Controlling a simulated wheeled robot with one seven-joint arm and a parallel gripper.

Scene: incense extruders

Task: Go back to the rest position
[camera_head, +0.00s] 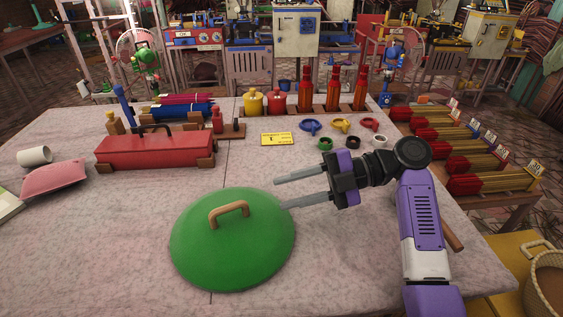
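My gripper (283,191) is above the right half of the table. Its two grey fingers point left and stand wide apart, with nothing between them. A large green domed lid (225,262) with a brown arched handle lies on the table just below and left of the fingers. In this view the lower finger's tip overlaps the lid's right edge; I cannot tell whether they touch. My purple and white arm comes up from the bottom right and bends left at a black joint.
A red lidded box (150,150) sits at the back left of the table (60,265), with a pink pouch (53,177) beside it. Red bottles (333,88) and small coloured scoops stand at the back. A side table with incense bundles (480,160) is at right. The front left is clear.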

